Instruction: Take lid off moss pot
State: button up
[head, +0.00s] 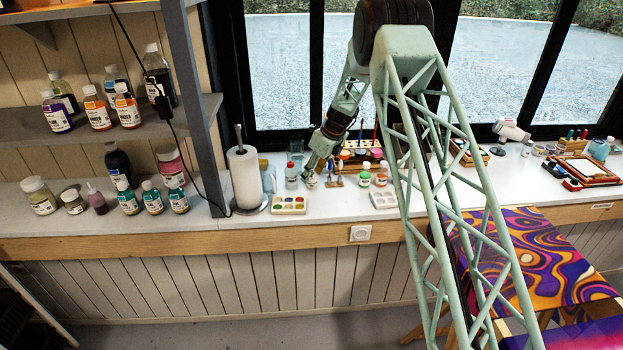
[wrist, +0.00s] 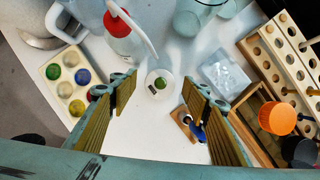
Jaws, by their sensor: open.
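A small round white pot with a green spot on its top (wrist: 160,84) appears in the wrist view, seen from above. I take it to be the moss pot; its lid looks to be on. My gripper (wrist: 157,96) is open, with one finger on each side of the pot in the picture, apart from it and holding nothing. In the head view, my gripper (head: 313,168) points down over the white counter; the pot (head: 311,181) is partly hidden just below it.
A red-capped bottle (wrist: 118,24) with a pale tube stands close by the pot. A paint palette (wrist: 68,82) lies left. A small wooden stand with a blue-handled tool (wrist: 197,130) is near the right finger. A wooden rack (wrist: 282,55) is further right.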

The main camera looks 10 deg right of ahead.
aim_at(313, 181)
dwell(0.3)
jog(key=c, duration=0.8)
jog(key=shift+o, duration=0.2)
jog(key=shift+r, duration=0.15)
jog(key=shift+r, duration=1.7)
jog(key=shift+s, duration=1)
jog(key=s+r, duration=0.1)
jog(key=s, duration=1.3)
jog(key=shift+a+r, duration=0.15)
jog(key=shift+a, duration=0.25)
